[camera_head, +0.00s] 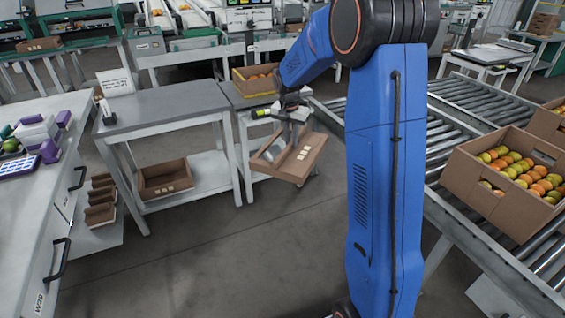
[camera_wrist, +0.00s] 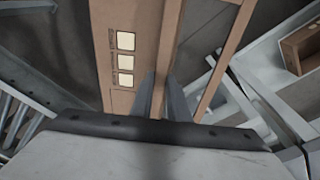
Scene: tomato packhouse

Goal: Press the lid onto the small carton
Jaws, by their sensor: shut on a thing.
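The lid (camera_head: 305,160) is a brown cardboard piece with an open window and a row of pale square labels. It hangs tilted in the air in front of the grey-topped table. My gripper (camera_head: 292,122) is shut on it. In the wrist view, the two fingers (camera_wrist: 166,98) close on a strip of the lid (camera_wrist: 125,20) beside the labels. The small carton (camera_head: 243,88) stands on the table behind, open at the top with orange tomatoes in it. The lid is apart from the carton, lower and nearer the camera. My arm hides part of the carton's surroundings.
A green-tipped object (camera_head: 262,113) lies by my gripper. A grey table (camera_head: 165,107) with a sign stands left, with a brown carton (camera_head: 168,188) on its lower shelf. A roller conveyor (camera_head: 470,110) with filled crates (camera_head: 490,195) runs right. The middle floor is clear.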

